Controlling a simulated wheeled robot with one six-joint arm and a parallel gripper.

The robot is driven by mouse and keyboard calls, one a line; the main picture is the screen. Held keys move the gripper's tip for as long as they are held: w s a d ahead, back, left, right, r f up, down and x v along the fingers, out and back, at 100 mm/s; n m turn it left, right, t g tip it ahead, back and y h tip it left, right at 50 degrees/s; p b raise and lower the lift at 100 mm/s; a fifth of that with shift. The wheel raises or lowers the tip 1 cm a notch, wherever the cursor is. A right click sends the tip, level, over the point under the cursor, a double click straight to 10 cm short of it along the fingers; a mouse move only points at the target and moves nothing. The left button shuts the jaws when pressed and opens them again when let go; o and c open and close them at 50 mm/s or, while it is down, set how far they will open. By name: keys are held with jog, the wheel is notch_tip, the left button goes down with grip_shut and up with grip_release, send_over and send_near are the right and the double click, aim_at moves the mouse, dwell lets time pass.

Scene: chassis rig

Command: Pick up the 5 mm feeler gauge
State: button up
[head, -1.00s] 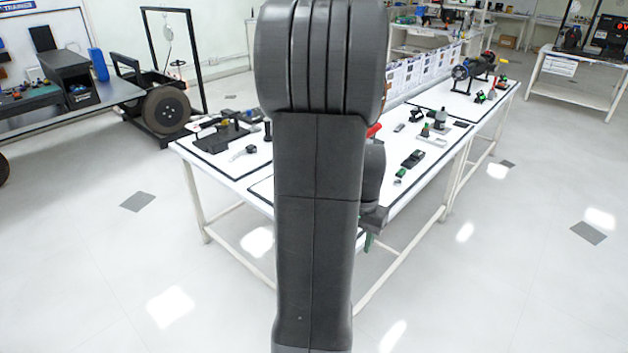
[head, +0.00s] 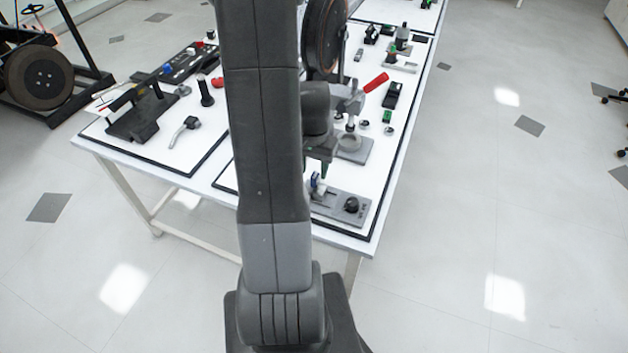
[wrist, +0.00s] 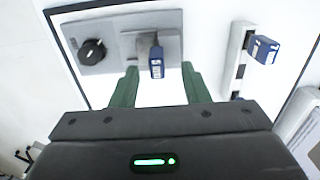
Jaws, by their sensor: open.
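My gripper (wrist: 159,70) is open in the wrist view, its two green fingers reaching toward a grey fixture plate (wrist: 103,28). A small blue-handled piece (wrist: 156,65) stands at a block on that plate, between the fingertips in the picture and not held. A second blue piece with white marking (wrist: 265,49) sits on a pale slotted bar (wrist: 238,42) to the right. The markings are too small to read, so I cannot tell which is the 5 mm feeler gauge. In the head view my gripper (head: 323,172) is partly hidden by my arm, above the plate (head: 332,204).
A black knob (head: 351,205) rises from the plate near the table's front edge. Behind it stand a grey stand (head: 352,150) and a red-handled tool (head: 376,83). A black bracket (head: 140,115) and a lever tool (head: 184,130) lie to the left. The floor right of the table is clear.

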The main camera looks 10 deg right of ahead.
aim_at(315, 175)
jog(key=shift+s+d+f, duration=0.1)
jog(key=shift+s+f, duration=0.05)
jog(key=shift+f, duration=0.35)
jog(key=shift+d+f+p, duration=0.1)
jog(key=shift+f+p, duration=0.3)
jog(key=shift+f, duration=1.7)
grip_shut()
